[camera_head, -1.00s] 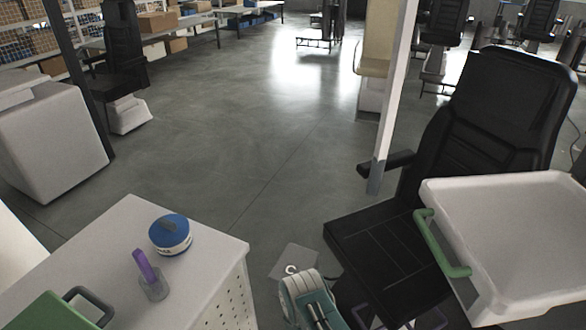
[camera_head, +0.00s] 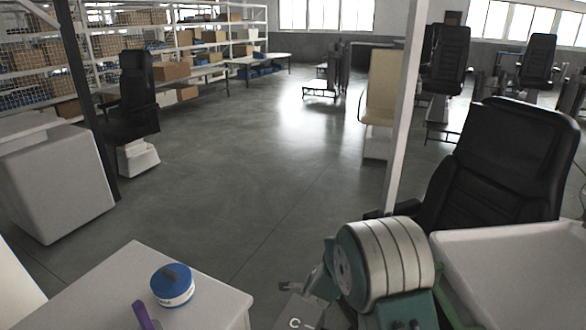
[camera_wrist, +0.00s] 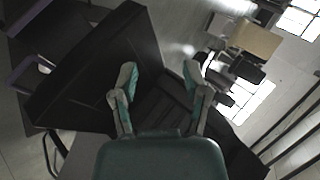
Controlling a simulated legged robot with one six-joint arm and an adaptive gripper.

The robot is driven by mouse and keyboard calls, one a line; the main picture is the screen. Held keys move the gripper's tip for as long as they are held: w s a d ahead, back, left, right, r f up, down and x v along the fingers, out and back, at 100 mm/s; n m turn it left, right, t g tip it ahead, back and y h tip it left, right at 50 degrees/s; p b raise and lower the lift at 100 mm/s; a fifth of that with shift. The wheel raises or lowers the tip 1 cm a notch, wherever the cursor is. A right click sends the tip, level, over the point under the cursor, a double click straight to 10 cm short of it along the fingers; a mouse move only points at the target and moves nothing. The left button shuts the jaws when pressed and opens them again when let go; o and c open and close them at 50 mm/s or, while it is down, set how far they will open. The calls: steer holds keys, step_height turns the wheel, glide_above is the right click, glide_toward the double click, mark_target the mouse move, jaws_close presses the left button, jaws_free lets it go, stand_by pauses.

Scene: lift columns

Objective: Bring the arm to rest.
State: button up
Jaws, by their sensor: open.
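My gripper (camera_wrist: 161,93) shows in the wrist view with its two teal and grey fingers spread apart and nothing between them. Beyond the fingers is the black chair (camera_wrist: 85,75), with its seat and backrest tilted in that picture. In the head view, part of my arm, a banded grey and teal joint, stands at the lower middle right, in front of the black chair (camera_head: 505,165). The gripper's fingertips cannot be made out clearly in the head view.
A white tray (camera_head: 515,262) is at the lower right, close beside my arm. A white cabinet (camera_head: 110,290) at the lower left holds a blue-lidded round tub (camera_head: 172,285) and a purple-handled item (camera_head: 143,315). A pale post (camera_head: 402,120) rises behind. Open floor (camera_head: 260,190) lies in the middle.

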steer(key=s+d+r+n+g+y, duration=0.1)
steer(key=s+r+n, duration=0.3)
steer(key=s+r, duration=0.45)
steer(key=s+d+r+n+g+y, duration=0.15)
steer(key=s+r+n, duration=0.35)
steer(key=r, duration=0.7)
steer(key=s+d+r+n, duration=0.1)
steer(key=s+d+n, duration=0.1)
steer(key=s, duration=0.6)
steer(key=s+d+r+n+g+h, duration=0.1)
steer(key=s+d+r+n, duration=0.1)
steer(key=s, duration=0.6)
steer(key=s+d+r+n, duration=0.1)
steer(key=s+r+n, duration=0.1)
steer(key=s, duration=0.5)
steer(key=shift+s+d+r+n+g+h, duration=0.2)
steer(key=shift+s+d+n+g+h, duration=0.2)
steer(key=shift+n, duration=0.4)
